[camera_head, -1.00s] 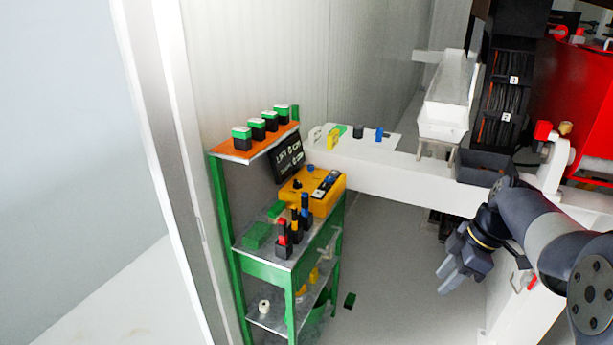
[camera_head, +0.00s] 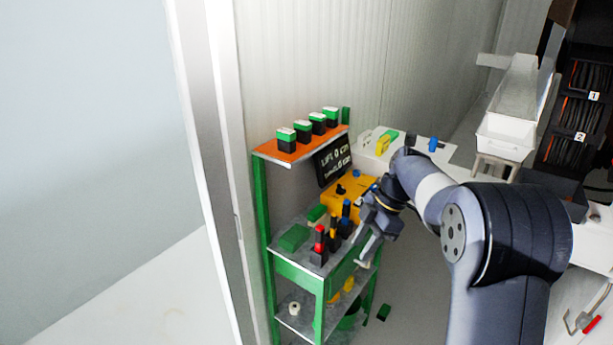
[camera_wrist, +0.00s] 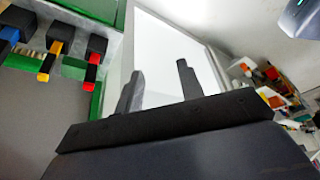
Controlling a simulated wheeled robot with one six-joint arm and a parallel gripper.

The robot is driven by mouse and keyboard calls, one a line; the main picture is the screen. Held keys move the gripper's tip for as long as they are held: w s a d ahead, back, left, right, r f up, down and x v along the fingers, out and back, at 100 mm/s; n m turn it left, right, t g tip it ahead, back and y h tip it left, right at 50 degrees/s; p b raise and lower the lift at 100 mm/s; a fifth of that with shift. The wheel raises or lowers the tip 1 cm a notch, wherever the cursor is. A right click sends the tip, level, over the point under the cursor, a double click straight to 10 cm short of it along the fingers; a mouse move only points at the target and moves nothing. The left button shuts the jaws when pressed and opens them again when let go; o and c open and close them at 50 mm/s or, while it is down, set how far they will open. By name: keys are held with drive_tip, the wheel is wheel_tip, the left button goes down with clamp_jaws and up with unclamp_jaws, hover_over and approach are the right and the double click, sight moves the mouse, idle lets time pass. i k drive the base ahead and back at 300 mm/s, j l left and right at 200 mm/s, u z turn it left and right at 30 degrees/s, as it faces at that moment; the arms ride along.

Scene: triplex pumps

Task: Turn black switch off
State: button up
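A yellow box (camera_head: 347,207) stands on the green shelf unit. A small black knob (camera_head: 341,189) sits on its top; I cannot tell its on or off position. In front stand levers on black bases: a red one (camera_head: 319,240), a yellow one (camera_head: 333,225) and a blue one (camera_head: 346,210). They also show at upper left in the wrist view. My gripper (camera_head: 367,222) is just right of the levers and in front of part of the yellow box. In the wrist view its two fingers (camera_wrist: 159,82) are apart with nothing between them.
A dark display (camera_head: 335,160) stands behind the yellow box. An orange shelf (camera_head: 270,150) with several green-and-black blocks is above. Green blocks (camera_head: 294,238) lie left of the levers. A wall is close behind; a white bench (camera_head: 450,152) is at right.

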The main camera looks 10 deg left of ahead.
sight(340, 190)
drive_tip(key=i+l+u, duration=0.1)
drive_tip(key=i, duration=0.4)
drive_tip(key=i+l+u, duration=0.15)
drive_tip(key=i, duration=0.35)
drive_tip(key=i+l+u, duration=0.1)
drive_tip(key=i+l, duration=0.25)
drive_tip(key=i, duration=0.15)
